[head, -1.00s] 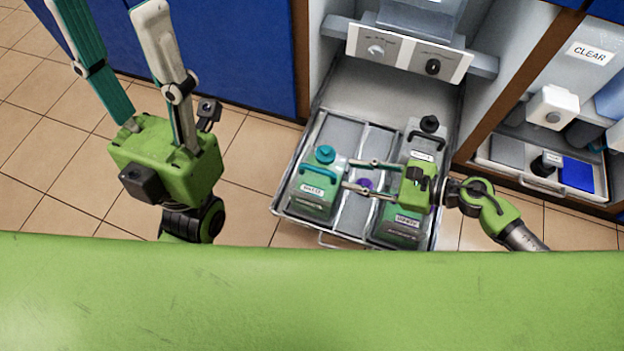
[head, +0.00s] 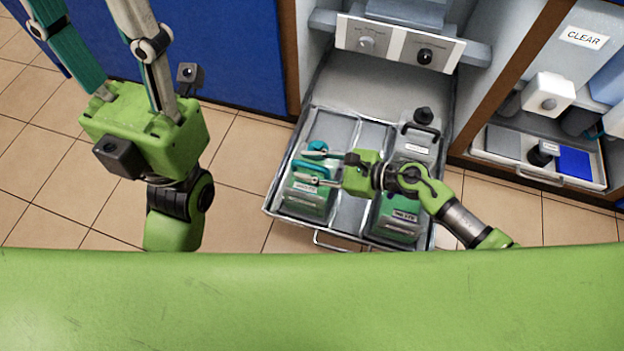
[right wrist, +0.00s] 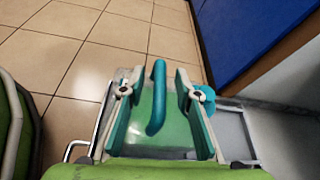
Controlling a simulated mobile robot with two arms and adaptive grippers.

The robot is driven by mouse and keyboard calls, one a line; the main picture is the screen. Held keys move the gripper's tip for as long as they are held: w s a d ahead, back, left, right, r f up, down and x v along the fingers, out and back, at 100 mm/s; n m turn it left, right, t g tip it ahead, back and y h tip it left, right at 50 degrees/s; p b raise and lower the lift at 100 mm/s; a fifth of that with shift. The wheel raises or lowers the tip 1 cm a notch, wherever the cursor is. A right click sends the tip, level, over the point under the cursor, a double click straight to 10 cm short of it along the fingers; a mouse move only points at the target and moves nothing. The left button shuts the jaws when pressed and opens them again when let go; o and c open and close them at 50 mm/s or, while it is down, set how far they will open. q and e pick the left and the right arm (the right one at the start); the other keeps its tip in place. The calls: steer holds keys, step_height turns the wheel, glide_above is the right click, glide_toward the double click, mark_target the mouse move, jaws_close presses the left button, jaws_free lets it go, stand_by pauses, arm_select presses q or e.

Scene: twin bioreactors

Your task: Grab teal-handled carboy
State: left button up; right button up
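The teal-handled carboy (head: 305,203) is a green-tinted container with a teal cap, upright in the left part of the pulled-out tray. In the right wrist view its teal handle (right wrist: 157,98) runs between the fingers of my right gripper (right wrist: 155,88), with a visible gap on each side. In the head view my right gripper (head: 304,167) reaches in from the right, open, its fingers at the carboy's top and partly hiding its handle and label. My left gripper (head: 88,20) is open and empty at the upper left, far from the carboy; its fingertips are cut off by the frame.
The metal tray (head: 347,215) also holds a black-handled carboy (head: 414,150) at right and a green container (head: 402,222) in front of it. My right arm passes over these. A control panel (head: 397,46) stands behind. Another tray (head: 530,175) lies at far right.

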jaws_close()
